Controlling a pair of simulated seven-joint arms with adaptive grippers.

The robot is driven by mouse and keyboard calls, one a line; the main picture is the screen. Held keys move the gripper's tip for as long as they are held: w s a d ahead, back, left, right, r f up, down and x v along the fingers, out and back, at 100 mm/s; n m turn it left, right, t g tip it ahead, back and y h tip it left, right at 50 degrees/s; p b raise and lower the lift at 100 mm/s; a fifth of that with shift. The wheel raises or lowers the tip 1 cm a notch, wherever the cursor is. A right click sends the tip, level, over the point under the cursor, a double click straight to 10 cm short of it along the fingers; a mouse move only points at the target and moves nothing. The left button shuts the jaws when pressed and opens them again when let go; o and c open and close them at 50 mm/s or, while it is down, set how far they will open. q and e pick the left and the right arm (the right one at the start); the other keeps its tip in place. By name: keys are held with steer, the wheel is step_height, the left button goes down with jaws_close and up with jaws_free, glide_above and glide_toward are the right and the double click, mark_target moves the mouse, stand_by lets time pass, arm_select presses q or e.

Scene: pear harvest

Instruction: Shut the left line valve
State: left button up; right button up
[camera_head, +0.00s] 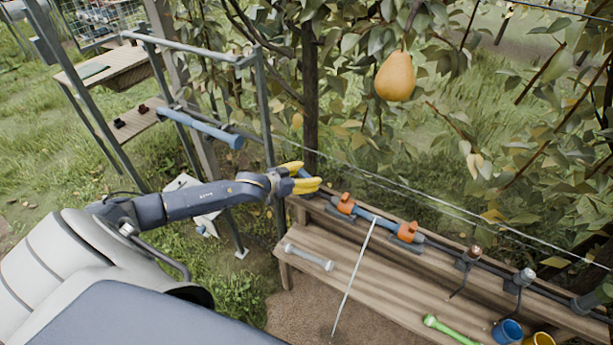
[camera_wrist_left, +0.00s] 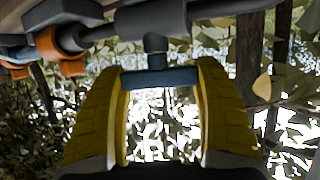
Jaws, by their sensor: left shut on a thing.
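My left gripper (camera_head: 306,179), with yellow fingers, reaches over the left end of the wooden bench to the dark line. In the left wrist view its fingers (camera_wrist_left: 160,105) are shut on the blue-grey bar handle (camera_wrist_left: 160,77) of the left line valve. The handle sits crosswise between the fingertips, on a short stem under a dark pipe fitting (camera_wrist_left: 155,20). In the head view a bit of the blue handle (camera_head: 304,173) shows between the fingers, and the rest of the valve is mostly hidden. My right gripper is in neither view.
Orange clamps (camera_head: 346,203) hold a blue pipe piece (camera_head: 376,219) right of the gripper. A pear (camera_head: 395,76) hangs above. A metal post (camera_head: 265,110) stands close left.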

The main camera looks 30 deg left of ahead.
mark_target(307, 175)
arm_select(q)
steer(key=shift+w+a+r+m+g+h, duration=0.1)
steer(key=shift+m+g+h, duration=0.25)
steer(key=shift+m+h, duration=0.45)
steer(key=shift+w+a+r+m+g+h, duration=0.1)
steer(key=shift+m+g+h, duration=0.25)
steer(key=shift+m+h, duration=0.45)
steer(key=shift+d+f+m+g+h, duration=0.1)
steer(key=shift+m+g+h, duration=1.5)
steer(key=shift+m, duration=0.3)
steer(key=m+g+h, duration=0.1)
steer(key=m+g, duration=0.2)
steer(key=shift+s+h, duration=0.1)
steer(key=shift+h, duration=0.3)
steer(key=shift+d+m+g+h, duration=0.1)
steer(key=shift+m+g+h, duration=0.3)
steer(key=shift+m+g, duration=1.05)
steer(key=shift+s+m+g, duration=0.1)
steer(key=shift+m+g, duration=0.45)
steer(key=shift+g, duration=0.4)
steer(key=o, duration=1.2)
steer(key=shift+r, duration=4.95)
